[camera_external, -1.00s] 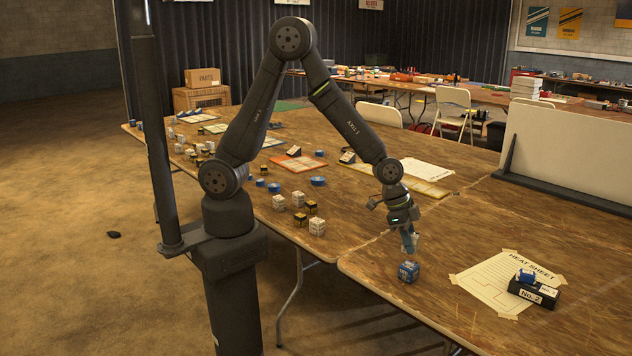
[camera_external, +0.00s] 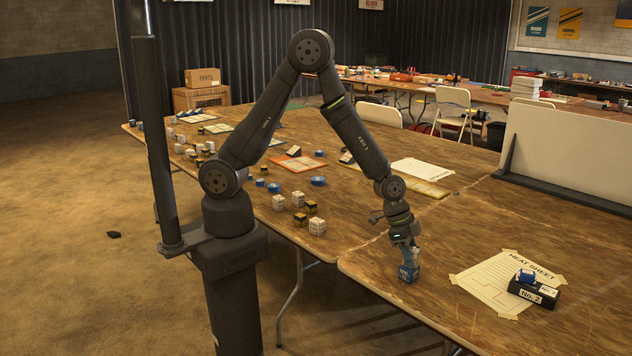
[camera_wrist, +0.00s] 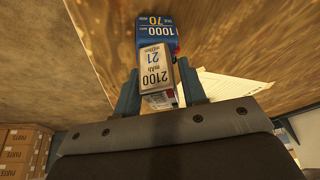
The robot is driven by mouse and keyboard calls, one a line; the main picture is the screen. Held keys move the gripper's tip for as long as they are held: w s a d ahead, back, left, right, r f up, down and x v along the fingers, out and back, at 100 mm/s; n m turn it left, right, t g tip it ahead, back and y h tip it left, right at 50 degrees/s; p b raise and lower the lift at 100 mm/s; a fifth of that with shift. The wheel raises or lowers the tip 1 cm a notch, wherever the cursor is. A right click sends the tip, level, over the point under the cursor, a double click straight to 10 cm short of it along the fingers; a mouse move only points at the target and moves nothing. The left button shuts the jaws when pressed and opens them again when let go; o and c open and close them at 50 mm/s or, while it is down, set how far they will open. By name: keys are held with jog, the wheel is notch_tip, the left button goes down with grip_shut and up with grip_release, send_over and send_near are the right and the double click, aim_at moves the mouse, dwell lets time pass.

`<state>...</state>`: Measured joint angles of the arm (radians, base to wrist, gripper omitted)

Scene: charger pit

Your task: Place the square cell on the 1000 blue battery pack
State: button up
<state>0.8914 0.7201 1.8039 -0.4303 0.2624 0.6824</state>
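The square cell (camera_wrist: 155,75) is a pale, tan-edged block marked 2100 and 21 in the wrist view. It sits between the two fingers of my gripper (camera_wrist: 160,88), which appear shut on it. The 1000 blue battery pack (camera_wrist: 157,32) is a blue block marked 1000 and 70, right up against the cell's far end in the wrist view. In the external view the pack (camera_external: 408,274) stands near the table's front edge, with my gripper (camera_external: 409,260) directly above it. The fingers largely hide the cell there, and I cannot tell whether it touches the pack.
A taped heat sheet (camera_external: 487,288) lies to the right, with a black No. 2 block (camera_external: 533,293) carrying a blue piece. Several white and dark cells (camera_external: 317,227) stand left. An upright white panel (camera_external: 568,155) is at the back right. Table around the pack is clear.

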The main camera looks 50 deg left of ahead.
jog(key=shift+o, duration=0.7)
jog(key=shift+r, duration=0.25)
jog(key=v, duration=1.2)
jog(key=shift+f, duration=0.15)
jog(key=x, duration=1.2)
jog(key=shift+f, duration=0.1)
jog(key=shift+r, duration=0.2)
